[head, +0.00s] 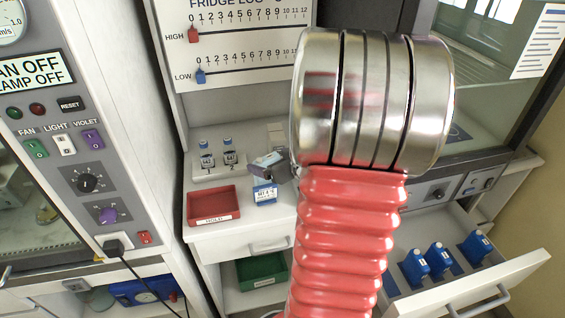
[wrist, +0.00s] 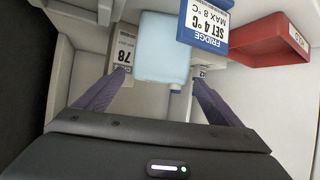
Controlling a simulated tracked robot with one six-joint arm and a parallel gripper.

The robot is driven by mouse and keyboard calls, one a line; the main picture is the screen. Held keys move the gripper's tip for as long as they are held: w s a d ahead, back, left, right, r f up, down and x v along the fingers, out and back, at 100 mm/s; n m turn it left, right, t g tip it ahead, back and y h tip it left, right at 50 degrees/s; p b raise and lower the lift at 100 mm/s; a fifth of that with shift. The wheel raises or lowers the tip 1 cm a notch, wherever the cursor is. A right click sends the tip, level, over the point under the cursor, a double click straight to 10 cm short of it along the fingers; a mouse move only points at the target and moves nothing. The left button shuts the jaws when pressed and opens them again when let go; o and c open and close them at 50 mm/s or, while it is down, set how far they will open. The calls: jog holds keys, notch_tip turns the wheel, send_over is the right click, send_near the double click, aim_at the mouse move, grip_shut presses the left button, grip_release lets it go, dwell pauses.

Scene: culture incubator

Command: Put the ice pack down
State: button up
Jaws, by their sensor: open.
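The light-blue ice pack (wrist: 163,48) shows in the wrist view just beyond and between my fingertips. My gripper (wrist: 160,85) is open, with a finger on either side of the space below the pack. Gaps show beside the fingers, and I cannot tell whether either touches the pack. In the head view my gripper (head: 268,161) is low over the white counter (head: 240,222), partly behind my red arm. The ice pack cannot be made out there.
A blue fridge card (wrist: 208,28) stands close beside the pack, with a red tray (wrist: 268,50) to its right. A white labelled box (wrist: 121,57) is at left. Two small bottles (head: 218,155) stand behind the tray. An open drawer (head: 470,285) holds several blue items.

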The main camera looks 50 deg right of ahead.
jog(key=v, duration=1.2)
jog(key=shift+w, duration=0.1)
dwell(0.4)
jog(key=w+a+r+g+h, duration=0.2)
jog(key=w+a+r+h, duration=0.15)
jog(key=w+r, duration=0.35)
jog(key=s+a+n+g+y, duration=0.1)
jog(key=s+a, duration=0.4)
jog(key=a, duration=0.9)
jog(key=s+a+f+n+g+y, duration=0.1)
jog(key=s+a+g+y, duration=0.2)
jog(key=a, duration=1.1)
jog(key=shift+s+a+f+y, duration=0.15)
jog(key=shift+s+a+y, duration=0.1)
jog(key=shift+s+y, duration=0.7)
jog(key=shift+w, duration=0.1)
jog(key=shift+c, duration=0.3)
